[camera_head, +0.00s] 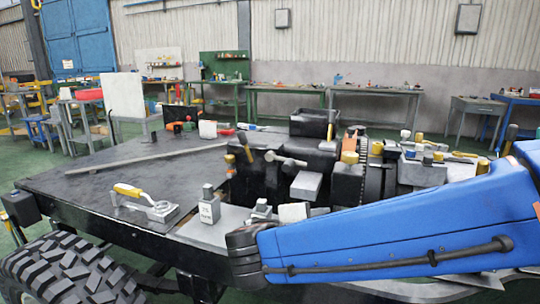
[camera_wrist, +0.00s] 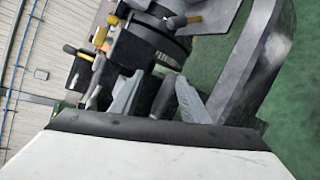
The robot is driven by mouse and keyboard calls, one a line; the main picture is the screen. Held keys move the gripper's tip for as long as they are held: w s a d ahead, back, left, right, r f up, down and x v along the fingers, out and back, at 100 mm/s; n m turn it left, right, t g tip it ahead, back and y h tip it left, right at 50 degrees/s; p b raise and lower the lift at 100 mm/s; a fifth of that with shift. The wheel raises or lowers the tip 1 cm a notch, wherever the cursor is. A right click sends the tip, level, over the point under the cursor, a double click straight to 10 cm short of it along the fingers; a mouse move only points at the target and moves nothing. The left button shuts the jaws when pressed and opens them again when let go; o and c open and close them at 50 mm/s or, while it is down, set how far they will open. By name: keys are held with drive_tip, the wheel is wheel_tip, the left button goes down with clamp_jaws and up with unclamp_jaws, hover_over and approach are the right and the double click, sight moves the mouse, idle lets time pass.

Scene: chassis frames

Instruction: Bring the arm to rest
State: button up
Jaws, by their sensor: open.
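My blue arm (camera_head: 400,232) reaches in from the right edge of the head view, across the front right of the chassis. Its black joint (camera_head: 244,252) lies at the left end of the blue link, in front of the chassis edge. My gripper (camera_wrist: 158,97) shows in the wrist view with its two grey fingers apart and nothing seen between them. The fingers appear in front of dark machine parts; I cannot tell the distance. The gripper cannot be made out in the head view.
The dark chassis deck (camera_head: 85,182) carries a yellow-handled tool (camera_head: 140,192), a small grey block (camera_head: 209,205) and machinery. A large tyre (camera_head: 75,272) stands at the lower left. In the wrist view, a grey frame rail (camera_wrist: 262,60) runs close right of the fingers, with green floor (camera_wrist: 300,110) beyond.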

drive_tip(key=s+d+f+m+g, duration=0.1)
drive_tip(key=d, duration=0.3)
drive_tip(key=s+d+f+m+g, duration=0.2)
drive_tip(key=d, duration=0.2)
drive_tip(key=s+d+f+m+g+y, duration=0.1)
drive_tip(key=s+d+f+g, duration=0.1)
drive_tip(key=d, duration=0.2)
drive_tip(key=shift+d+f+m, duration=0.15)
drive_tip(key=shift+d+m, duration=0.15)
drive_tip(key=shift+m, duration=0.1)
drive_tip(key=s+d+f+m+y, duration=0.2)
drive_tip(key=s+m+y, duration=0.2)
drive_tip(key=s+m, duration=0.1)
drive_tip(key=s+d+f+m+g+y, duration=0.1)
drive_tip(key=s+d+f+m+y, duration=0.1)
drive_tip(key=s+m, duration=0.3)
drive_tip(key=shift+s+f+y, duration=0.3)
drive_tip(key=shift+s+y, duration=0.5)
drive_tip(key=shift+y, duration=0.1)
